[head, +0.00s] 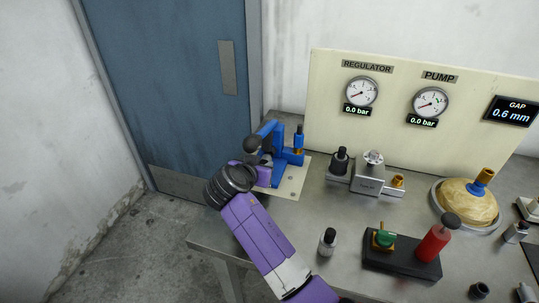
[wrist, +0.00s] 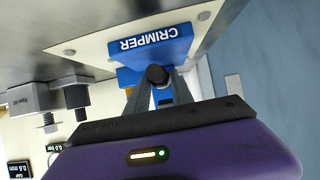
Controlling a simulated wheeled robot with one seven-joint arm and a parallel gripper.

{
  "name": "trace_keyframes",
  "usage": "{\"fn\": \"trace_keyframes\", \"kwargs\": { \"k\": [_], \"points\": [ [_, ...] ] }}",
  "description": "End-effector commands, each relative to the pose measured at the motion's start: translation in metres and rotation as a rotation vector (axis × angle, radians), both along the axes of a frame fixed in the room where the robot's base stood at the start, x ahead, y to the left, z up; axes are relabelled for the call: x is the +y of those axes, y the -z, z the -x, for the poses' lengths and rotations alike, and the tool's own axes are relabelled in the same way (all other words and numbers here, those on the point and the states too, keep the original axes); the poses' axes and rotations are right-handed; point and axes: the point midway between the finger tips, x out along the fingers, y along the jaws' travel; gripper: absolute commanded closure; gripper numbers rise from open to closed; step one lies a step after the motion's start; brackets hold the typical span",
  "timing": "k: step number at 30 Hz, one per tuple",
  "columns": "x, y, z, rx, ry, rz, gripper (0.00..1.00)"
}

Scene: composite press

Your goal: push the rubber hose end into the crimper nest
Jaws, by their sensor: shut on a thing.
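The blue crimper (head: 287,155) stands on a pale plate at the left end of the bench. Its lettered face (wrist: 151,43) shows upside down in the wrist view. My gripper (head: 262,160) is at the crimper's left side. In the wrist view its two fingers (wrist: 158,88) close on a dark, round-ended piece (wrist: 157,74), which looks like the rubber hose end. This piece is right in front of the blue crimper body; I cannot tell whether it touches or sits in the nest. The nest is hidden. A dark rounded part (head: 252,143) shows just above my gripper.
A grey metal block with fittings (head: 368,178) stands right of the crimper. A small dark-topped bottle (head: 327,241) and a black tray (head: 402,262) with green and red items are nearer. A gauge panel (head: 420,110) stands behind. A blue door (head: 170,80) is at left.

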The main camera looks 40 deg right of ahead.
Motion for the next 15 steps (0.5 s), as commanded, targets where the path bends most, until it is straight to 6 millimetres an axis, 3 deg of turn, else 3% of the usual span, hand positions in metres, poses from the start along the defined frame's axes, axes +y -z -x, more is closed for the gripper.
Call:
{"fn": "trace_keyframes", "kwargs": {
  "k": [15],
  "points": [
    [-0.01, 0.0, -0.007, -0.001, 0.0, -0.001, 1.0]
  ]
}}
